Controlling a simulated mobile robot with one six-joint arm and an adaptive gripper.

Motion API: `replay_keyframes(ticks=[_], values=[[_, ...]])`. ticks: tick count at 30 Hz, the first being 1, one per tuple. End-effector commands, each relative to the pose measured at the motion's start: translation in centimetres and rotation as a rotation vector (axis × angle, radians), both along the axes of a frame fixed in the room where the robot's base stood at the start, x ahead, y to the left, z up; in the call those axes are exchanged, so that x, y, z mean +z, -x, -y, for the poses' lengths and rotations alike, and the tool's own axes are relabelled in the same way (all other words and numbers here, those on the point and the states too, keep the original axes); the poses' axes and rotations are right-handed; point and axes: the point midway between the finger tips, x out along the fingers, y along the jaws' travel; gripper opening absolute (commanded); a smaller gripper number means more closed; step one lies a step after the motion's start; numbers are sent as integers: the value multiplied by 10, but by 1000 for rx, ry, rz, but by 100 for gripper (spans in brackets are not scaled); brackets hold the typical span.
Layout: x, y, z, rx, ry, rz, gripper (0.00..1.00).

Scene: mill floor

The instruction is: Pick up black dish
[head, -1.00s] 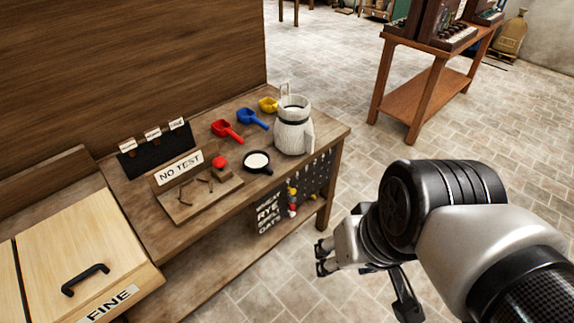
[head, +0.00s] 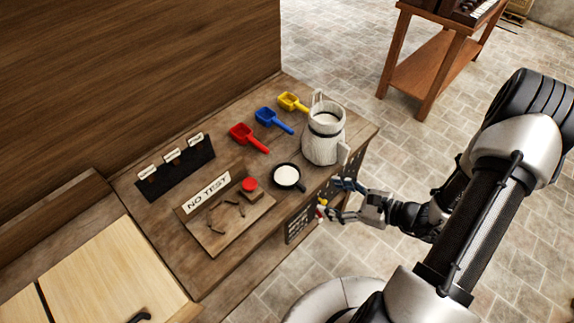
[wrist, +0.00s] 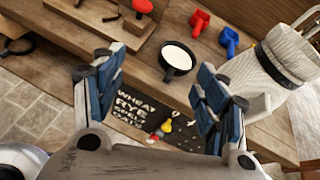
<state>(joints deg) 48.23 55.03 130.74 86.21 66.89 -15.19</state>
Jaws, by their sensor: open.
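The black dish (head: 289,177) is a small round pan with a short handle and white contents. It sits on the wooden bench near its front edge. In the wrist view the dish (wrist: 176,69) is beyond the fingertips, between them and a little to the right of centre. My gripper (head: 335,199) is open and empty, in front of the bench's front edge and to the right of the dish. In the wrist view its two blue-padded fingers (wrist: 150,75) stand wide apart, touching nothing that I can see.
A white jug (head: 325,136) stands right of the dish. Red (head: 248,137), blue (head: 273,119) and yellow (head: 292,102) scoops lie behind. A NO TEST board (head: 225,225) with a red button (head: 250,184) is left. A chalkboard (wrist: 135,110) hangs on the bench front.

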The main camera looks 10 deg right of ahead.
Motion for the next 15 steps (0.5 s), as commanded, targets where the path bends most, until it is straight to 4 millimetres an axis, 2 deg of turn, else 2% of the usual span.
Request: replay_keyframes(ticks=[3,8,11,15], values=[[-28,4,19,-157,-70,-58,67],[-49,7,29,-256,-106,-91,67],[-57,0,26,-269,-110,-97,67],[-69,-20,9,-262,-109,-97,67]])
